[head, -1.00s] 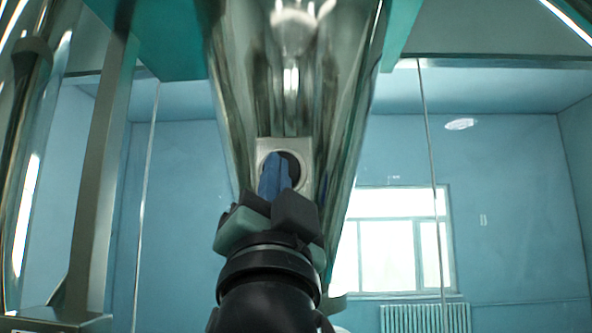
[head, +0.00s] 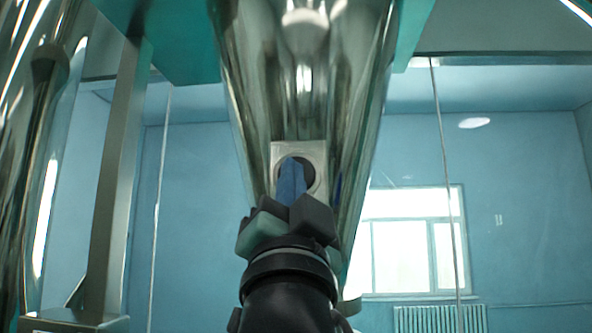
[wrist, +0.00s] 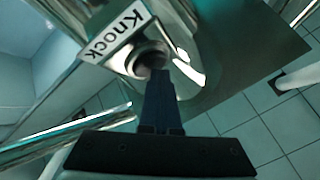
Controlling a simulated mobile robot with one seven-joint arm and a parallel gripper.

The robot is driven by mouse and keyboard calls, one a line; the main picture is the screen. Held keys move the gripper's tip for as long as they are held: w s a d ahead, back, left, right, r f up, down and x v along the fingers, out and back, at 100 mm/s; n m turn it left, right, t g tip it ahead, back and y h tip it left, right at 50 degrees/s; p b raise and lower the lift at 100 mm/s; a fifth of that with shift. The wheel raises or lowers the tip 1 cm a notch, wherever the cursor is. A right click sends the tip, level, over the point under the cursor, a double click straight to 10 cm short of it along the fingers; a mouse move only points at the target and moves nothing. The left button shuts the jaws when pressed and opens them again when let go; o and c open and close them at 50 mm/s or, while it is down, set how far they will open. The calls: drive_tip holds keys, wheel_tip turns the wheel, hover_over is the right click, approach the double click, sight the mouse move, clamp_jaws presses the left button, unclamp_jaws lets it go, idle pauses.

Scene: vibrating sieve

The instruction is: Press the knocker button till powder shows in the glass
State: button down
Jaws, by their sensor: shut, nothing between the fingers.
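The knocker button (head: 310,176) is a dark round button in a pale ring on a square metal plate, low on a shiny metal cone (head: 258,90). The wrist view shows the button (wrist: 151,57) beside a white label reading "Knock" (wrist: 115,33). My gripper (head: 291,163) is shut, with its blue fingers together and empty. The fingertips overlap the button's face in the head view. In the wrist view my gripper's tips (wrist: 158,74) lie at the button's lower edge; I cannot tell whether they touch it. I cannot make out a glass with powder.
A grey metal post (head: 118,170) and a shiny cylinder stand to the left of the cone. A teal frame (head: 165,45) is overhead. Behind are a blue wall, a bright window (head: 400,255) and a radiator (head: 437,318). The wrist view shows a tiled floor (wrist: 245,135) below.

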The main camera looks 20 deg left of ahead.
drive_tip(key=shift+w, duration=0.3)
drive_tip(key=shift+s+f, duration=0.1)
drive_tip(key=shift+s, duration=0.05)
idle(0.5)
drive_tip(key=shift+s+d+f+b, duration=0.1)
drive_tip(key=shift+s+b, duration=0.1)
drive_tip(key=shift+s, duration=0.25)
drive_tip(key=shift+s+d+b, duration=0.1)
drive_tip(key=shift+s+b, duration=0.05)
drive_tip(key=shift+s, duration=0.3)
drive_tip(key=s, duration=0.2)
drive_tip(key=s+d, duration=0.1)
drive_tip(key=s, duration=0.2)
drive_tip(key=shift+d+b, duration=0.2)
drive_tip(key=shift+b, duration=0.1)
idle(0.4)
